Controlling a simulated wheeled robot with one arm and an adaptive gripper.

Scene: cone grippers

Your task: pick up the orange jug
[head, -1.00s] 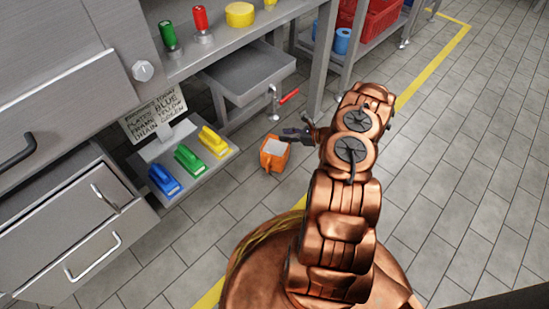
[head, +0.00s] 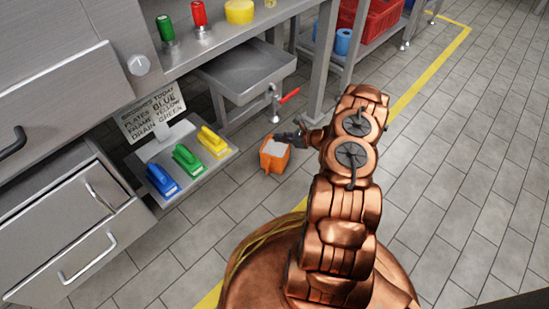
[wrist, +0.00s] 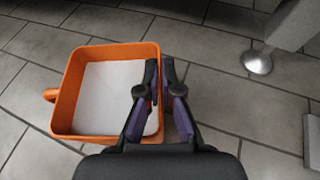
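The orange jug (head: 273,158) stands upright on the tiled floor, left of my arm. In the wrist view the jug (wrist: 68,105) is seen from above, with a pale inside and its handle on the left. My gripper (wrist: 160,72) straddles the jug's right wall, one finger inside and one outside. The fingers are close together and look shut on that wall. In the head view my gripper (head: 283,138) meets the jug's upper right side. The lower part of the wall between the fingers is hidden.
Blue (head: 162,179), green (head: 187,159) and yellow (head: 213,143) brushes sit on a low shelf with a sign (head: 152,115), left of the jug. A metal basin (head: 245,75) with a red-handled valve (head: 289,95) is behind it. A table leg's foot (wrist: 257,62) stands nearby. Floor to the right is clear.

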